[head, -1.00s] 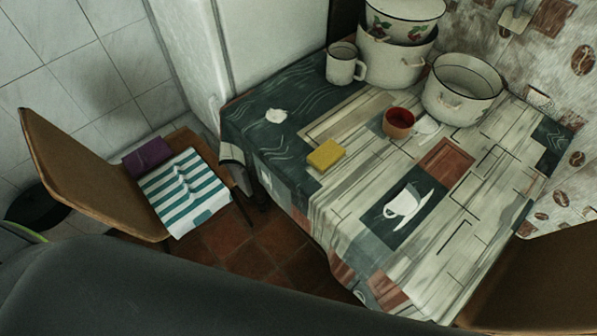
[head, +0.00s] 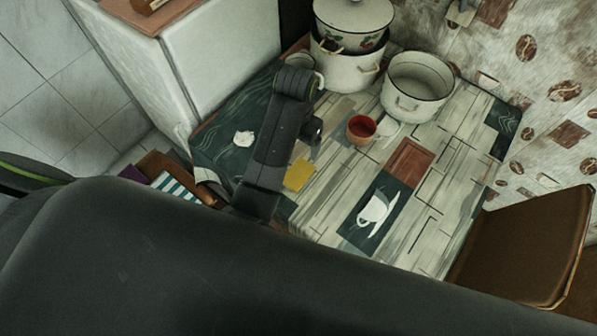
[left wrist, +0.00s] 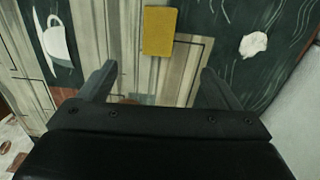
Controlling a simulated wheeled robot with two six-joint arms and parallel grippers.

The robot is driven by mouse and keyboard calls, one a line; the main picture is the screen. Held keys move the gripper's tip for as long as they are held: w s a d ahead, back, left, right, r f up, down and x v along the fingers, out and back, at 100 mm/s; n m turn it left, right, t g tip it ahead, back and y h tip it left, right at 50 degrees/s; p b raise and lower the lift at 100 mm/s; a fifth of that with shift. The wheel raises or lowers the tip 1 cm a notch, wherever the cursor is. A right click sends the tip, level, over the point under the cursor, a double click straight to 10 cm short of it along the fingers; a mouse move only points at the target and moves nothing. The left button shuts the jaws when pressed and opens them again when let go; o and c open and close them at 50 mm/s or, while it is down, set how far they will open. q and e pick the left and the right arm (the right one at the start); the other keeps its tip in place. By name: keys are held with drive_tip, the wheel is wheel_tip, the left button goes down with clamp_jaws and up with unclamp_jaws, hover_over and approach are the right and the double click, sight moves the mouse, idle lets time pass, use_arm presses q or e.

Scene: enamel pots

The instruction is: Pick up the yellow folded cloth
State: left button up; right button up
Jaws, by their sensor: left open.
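The yellow folded cloth (head: 299,175) lies flat on the patterned tablecloth (head: 440,190), just right of my left arm in the head view. In the left wrist view the yellow folded cloth (left wrist: 160,31) is at the top middle, uncovered. My left gripper (left wrist: 155,75) is open and empty, its two fingers well apart. The cloth shows beyond the fingertips and lies sideways between them, not touched. In the head view my left arm reaches over the table and mostly hides the gripper. My right gripper is not in view.
A red cup (head: 361,129) stands behind and right of the cloth. An open pot (head: 417,85) and stacked pots (head: 348,70) stand at the back. A white crumpled item (head: 244,138) lies left of my arm. A chair (head: 525,245) is at the right.

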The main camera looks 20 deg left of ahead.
use_arm(q)
hover_over(298, 173)
wheel_tip(298, 173, down, 11)
drive_tip(key=shift+s+r, duration=0.1)
drive_tip(key=shift+r, duration=0.05)
drive_tip(key=shift+f, duration=3.2)
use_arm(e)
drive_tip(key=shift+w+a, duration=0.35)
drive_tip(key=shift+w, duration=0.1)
use_arm(q)
drive_tip(key=c, duration=1.1)
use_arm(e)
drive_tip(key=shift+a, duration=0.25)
use_arm(q)
drive_tip(key=shift+r, duration=0.1)
drive_tip(key=shift+r, duration=4.95)
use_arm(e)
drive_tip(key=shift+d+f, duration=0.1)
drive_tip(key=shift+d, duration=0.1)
